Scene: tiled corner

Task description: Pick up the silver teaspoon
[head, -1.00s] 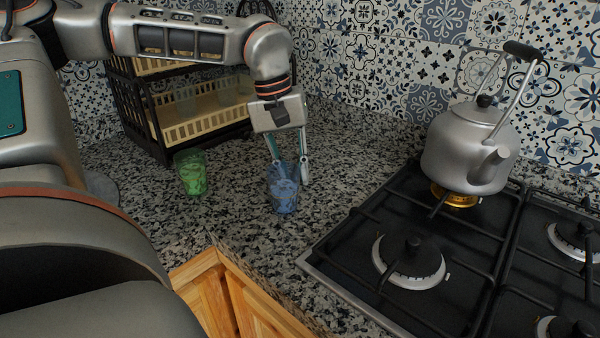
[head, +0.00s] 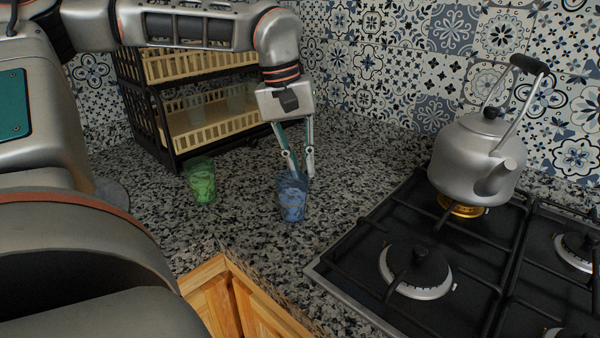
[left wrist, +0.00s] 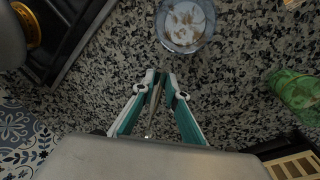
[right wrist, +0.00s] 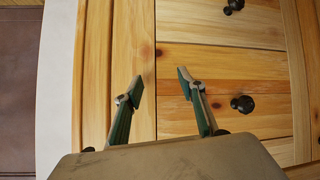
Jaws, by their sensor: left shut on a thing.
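The silver teaspoon shows in the left wrist view as a thin, shiny strip (left wrist: 154,104) between the fingers of my left gripper (left wrist: 161,77). In the head view my left gripper (head: 302,174) is close behind the rim of a blue patterned glass (head: 291,201), its fingers drawn together. I cannot make out the spoon there. The glass also shows ahead of the fingertips in the left wrist view (left wrist: 185,24). My right gripper (right wrist: 158,88) is open and empty in front of wooden cabinet fronts (right wrist: 205,58).
A green glass (head: 201,184) stands left of the blue one. Behind is a dark two-level rack (head: 170,128) with cream trays. A gas hob (head: 400,240) with a steel kettle (head: 470,160) is at right. The granite counter (head: 345,185) between is clear.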

